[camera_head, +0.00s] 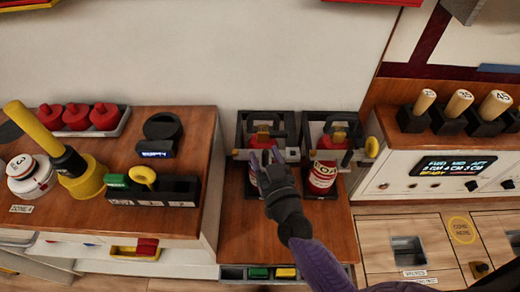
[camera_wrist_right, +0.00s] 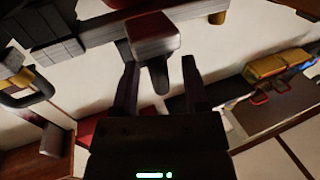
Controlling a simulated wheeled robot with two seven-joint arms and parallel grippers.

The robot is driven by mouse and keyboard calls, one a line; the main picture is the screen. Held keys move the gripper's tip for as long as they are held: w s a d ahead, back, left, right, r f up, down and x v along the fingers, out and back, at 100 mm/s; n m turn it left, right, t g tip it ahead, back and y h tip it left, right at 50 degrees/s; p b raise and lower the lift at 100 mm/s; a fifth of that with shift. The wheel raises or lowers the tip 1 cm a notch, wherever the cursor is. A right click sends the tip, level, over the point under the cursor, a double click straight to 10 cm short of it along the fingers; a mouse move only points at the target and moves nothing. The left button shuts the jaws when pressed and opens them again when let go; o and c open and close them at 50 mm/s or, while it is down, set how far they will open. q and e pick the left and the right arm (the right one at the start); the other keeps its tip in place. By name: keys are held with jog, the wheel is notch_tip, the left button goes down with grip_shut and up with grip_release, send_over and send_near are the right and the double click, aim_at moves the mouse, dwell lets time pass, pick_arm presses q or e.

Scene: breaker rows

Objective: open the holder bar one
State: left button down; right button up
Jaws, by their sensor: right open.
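Two black holders stand side by side on the wooden middle counter, each around a red bottle. The left holder (camera_head: 247,128) has a pale bar with a grey end block (camera_head: 292,155) across its front. I cannot read which bar is number one. My right gripper (camera_head: 268,160) is open in front of the left holder and partly hides its red bottle (camera_head: 254,165). In the right wrist view a dark reddish block (camera_wrist_right: 153,33) lies just beyond the open fingers (camera_wrist_right: 160,80); contact is unclear.
The left counter carries a yellow-handled lever (camera_head: 35,128), a white round device (camera_head: 30,175), red knobs in a tray (camera_head: 90,120) and a black switch box (camera_head: 155,190). A display panel (camera_head: 445,168) with wooden-handled pegs (camera_head: 458,103) stands right of the holders.

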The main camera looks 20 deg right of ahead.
jog(key=shift+w, duration=1.1)
grip_shut()
dwell(0.6)
